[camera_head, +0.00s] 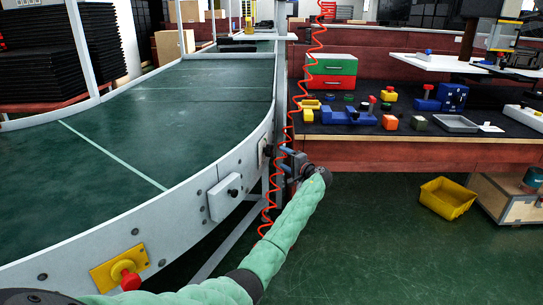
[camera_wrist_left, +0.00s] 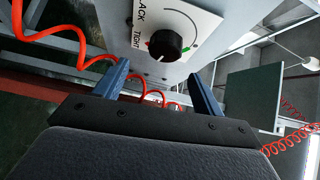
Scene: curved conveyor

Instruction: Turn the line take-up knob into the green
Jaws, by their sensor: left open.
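The black take-up knob (camera_wrist_left: 165,43) sits on a white plate (camera_wrist_left: 200,22) with "TIGHT" and partly cut-off "…ACK" lettering, a curved line, a red mark and a green mark (camera_wrist_left: 193,46). In the head view the left gripper (camera_head: 286,153) is at the conveyor's outer side, just right of a small dark knob (camera_head: 268,150) on the rail. My right gripper does not show.
A coiled red hose (camera_head: 292,105) hangs beside my left gripper. The curved green conveyor (camera_head: 170,100) fills the left. A red emergency button (camera_head: 130,280) and a grey box (camera_head: 225,197) are on its side. A workbench (camera_head: 440,135) with parts and a yellow bin (camera_head: 447,198) are right.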

